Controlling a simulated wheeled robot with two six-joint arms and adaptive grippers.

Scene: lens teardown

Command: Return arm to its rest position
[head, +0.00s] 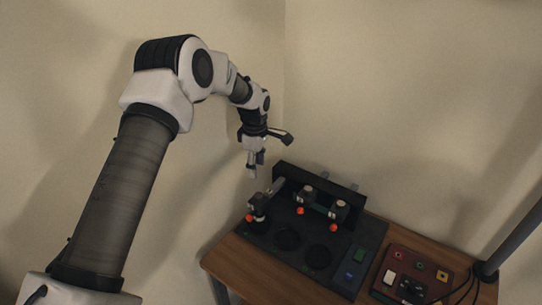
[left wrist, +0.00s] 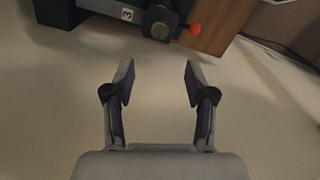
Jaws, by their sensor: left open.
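My left arm comes in from the left in the head view. Its gripper (head: 252,172) hangs in the air beside the back left corner of the table, pointing down. In the left wrist view the gripper (left wrist: 157,85) is open and empty, with a clear gap between its fingers and pale floor or wall behind. It touches nothing. My right gripper does not show in either view.
A wooden table (head: 262,276) bears a black fixture (head: 357,270) with several small clamp units with orange knobs. A dark red box (head: 433,274) with coloured buttons stands to its right. A grey pole (head: 515,240) rises at far right. Plain walls lie behind.

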